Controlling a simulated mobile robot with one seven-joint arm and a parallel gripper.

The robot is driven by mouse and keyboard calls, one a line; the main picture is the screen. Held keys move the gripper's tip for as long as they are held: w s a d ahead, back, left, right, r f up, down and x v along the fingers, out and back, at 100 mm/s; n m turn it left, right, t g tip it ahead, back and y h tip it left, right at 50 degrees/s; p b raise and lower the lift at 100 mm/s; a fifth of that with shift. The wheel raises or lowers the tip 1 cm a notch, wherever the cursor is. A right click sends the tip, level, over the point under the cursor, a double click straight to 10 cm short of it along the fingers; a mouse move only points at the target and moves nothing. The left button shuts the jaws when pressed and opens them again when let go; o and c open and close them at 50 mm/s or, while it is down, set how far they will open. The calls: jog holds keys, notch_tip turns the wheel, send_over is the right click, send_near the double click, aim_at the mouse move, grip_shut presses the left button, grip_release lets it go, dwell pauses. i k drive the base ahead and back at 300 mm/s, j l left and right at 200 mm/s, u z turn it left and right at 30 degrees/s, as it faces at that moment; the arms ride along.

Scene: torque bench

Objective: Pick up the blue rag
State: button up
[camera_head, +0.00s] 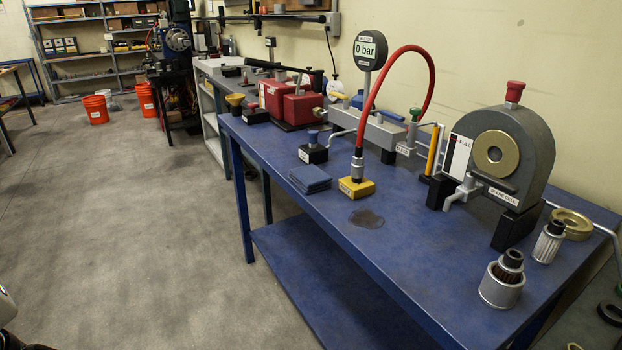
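The blue rag (310,178) lies folded in a flat square stack on the blue bench (340,230), close to its front left edge. It sits just left of a yellow block (356,188) with a red hose standing up from it. A small dark block with a blue knob (313,150) stands just behind the rag. Nothing covers the rag. My gripper is not visible. A small white and dark part at the lower left edge may be mine, but I cannot tell.
A dark wet patch (366,218) lies right of the rag. A gauge reading 0 bar (370,50), a grey housing (515,140) and filters (502,282) stand on the bench. Red pumps (290,100) stand farther back. The floor (130,230) left of the bench is clear.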

aim_at(309, 179)
jog(key=i+u, duration=0.25)
jog(key=i, duration=0.8)
